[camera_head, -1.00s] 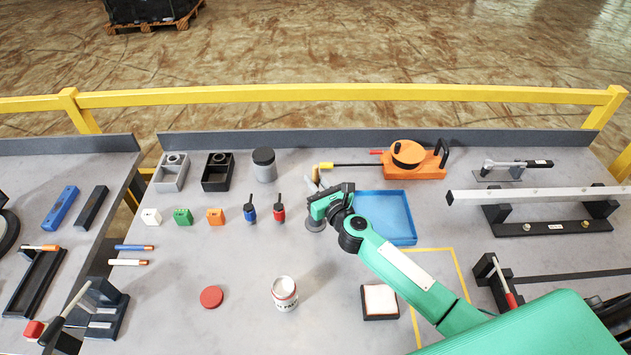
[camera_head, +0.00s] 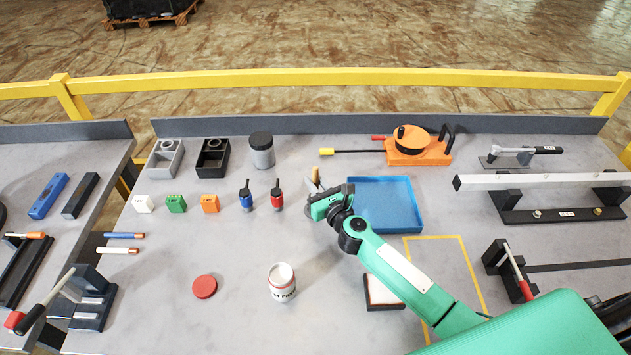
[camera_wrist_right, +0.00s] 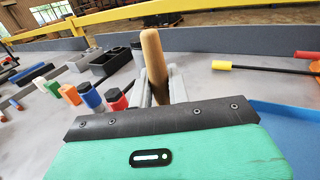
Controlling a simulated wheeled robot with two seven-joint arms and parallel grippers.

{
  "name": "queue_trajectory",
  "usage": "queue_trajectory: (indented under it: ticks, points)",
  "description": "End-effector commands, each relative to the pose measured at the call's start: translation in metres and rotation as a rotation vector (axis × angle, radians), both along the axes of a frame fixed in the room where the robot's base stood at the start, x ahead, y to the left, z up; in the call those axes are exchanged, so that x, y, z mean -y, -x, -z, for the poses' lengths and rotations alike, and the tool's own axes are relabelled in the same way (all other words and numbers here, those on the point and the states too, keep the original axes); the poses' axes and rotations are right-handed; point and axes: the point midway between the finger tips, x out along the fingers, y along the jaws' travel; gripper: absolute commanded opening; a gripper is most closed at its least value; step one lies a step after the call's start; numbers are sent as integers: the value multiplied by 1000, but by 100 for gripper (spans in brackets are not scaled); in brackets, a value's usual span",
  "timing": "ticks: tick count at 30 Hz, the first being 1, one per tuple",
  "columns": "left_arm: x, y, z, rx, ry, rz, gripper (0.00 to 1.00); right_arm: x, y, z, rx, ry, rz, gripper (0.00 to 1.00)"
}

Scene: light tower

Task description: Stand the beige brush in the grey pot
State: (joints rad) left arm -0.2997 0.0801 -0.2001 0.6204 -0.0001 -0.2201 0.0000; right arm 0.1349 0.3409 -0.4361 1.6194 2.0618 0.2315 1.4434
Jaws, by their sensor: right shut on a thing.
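The beige brush (camera_wrist_right: 153,58) shows as an upright, slightly tilted wooden handle between the fingers of my right gripper (camera_wrist_right: 158,88). In the head view its beige tip (camera_head: 315,172) stands up just behind the gripper, left of the blue tray. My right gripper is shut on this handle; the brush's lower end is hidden. The grey pot (camera_head: 262,155) is a grey cylinder with a dark top, standing at the back of the table. It is behind and to the left of my right gripper, apart from the brush. My left gripper is not in view.
A blue tray (camera_head: 417,228) lies right of my gripper. Small red (camera_head: 277,200) and blue (camera_head: 247,201) bottles stand to its left. A yellow-tipped black rod (camera_head: 350,151) extends from the orange device (camera_head: 420,157) behind. The table between gripper and pot looks clear.

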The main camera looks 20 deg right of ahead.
Motion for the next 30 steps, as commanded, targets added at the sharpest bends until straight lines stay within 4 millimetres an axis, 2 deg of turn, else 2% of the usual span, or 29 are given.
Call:
queue_trajectory:
  ticks: [9, 10, 13, 14, 23, 26, 30]
  points:
    - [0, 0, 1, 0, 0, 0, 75, 0, 0, 2, 0, 0, 0, 0]
    - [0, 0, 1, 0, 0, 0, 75, 0, 0, 2, 0, 0, 0, 22]
    - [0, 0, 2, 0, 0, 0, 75, 0, 0, 2, 0, 0, 0, 41]
    - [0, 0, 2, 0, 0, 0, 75, 0, 0, 2, 0, 0, 0, 43]
    - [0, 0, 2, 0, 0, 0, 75, 0, 1, 2, 0, 1, 0, 43]
    - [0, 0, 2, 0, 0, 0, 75, 2, 8, 4, -2, 1, 0, 43]
    - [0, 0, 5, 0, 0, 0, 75, 5, 29, 4, -2, 1, -2, 43]
